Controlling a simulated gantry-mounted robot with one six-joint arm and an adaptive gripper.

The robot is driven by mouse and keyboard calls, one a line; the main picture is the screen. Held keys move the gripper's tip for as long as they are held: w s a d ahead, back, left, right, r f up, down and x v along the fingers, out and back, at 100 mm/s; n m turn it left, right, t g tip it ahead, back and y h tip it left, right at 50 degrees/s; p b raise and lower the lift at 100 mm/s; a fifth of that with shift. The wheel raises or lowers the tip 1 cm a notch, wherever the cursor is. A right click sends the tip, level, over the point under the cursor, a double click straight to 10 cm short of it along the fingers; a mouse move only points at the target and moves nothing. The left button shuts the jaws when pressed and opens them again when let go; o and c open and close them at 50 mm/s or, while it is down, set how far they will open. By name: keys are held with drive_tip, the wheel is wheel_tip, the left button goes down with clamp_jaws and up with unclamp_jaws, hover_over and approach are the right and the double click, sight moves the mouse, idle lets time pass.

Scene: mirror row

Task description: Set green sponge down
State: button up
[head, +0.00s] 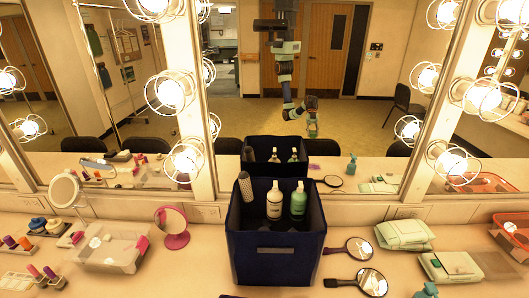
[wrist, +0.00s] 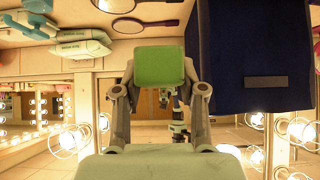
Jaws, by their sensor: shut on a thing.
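A green sponge (wrist: 160,65) sits between the two fingers of my gripper (wrist: 160,78) in the wrist view. The fingers are shut on its two sides. In the wrist view the sponge is seen against the counter and mirror, with the dark blue bin to its right; I cannot tell its height above the counter. The head view shows my arm only as a reflection in the middle mirror, too small to make out the sponge clearly.
The dark blue bin (head: 272,252) holds bottles and a grey cylindrical brush. Hand mirrors (head: 370,281) and wipes packs (head: 404,235) lie to its right. A clear tray (head: 108,252) and pink mirror (head: 173,226) stand left. Bulbs in wire cages line the mirror frames.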

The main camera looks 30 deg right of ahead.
drive_tip(key=w+a+n+y, duration=0.2)
drive_tip(key=w+a+n, duration=0.1)
drive_tip(key=w+a, duration=1.1)
drive_tip(key=w+a+n+t+y, duration=0.1)
drive_tip(key=w+a+n+y, duration=0.15)
drive_tip(key=a, duration=2.15)
wheel_tip(320, 180, up, 6)
drive_tip(key=s+p, duration=0.2)
drive_tip(key=p, duration=1.2)
drive_tip(key=shift+s+a, duration=0.2)
drive_tip(key=shift+a, duration=0.2)
drive_tip(key=shift+f+n, duration=0.2)
drive_tip(key=shift+n, duration=0.05)
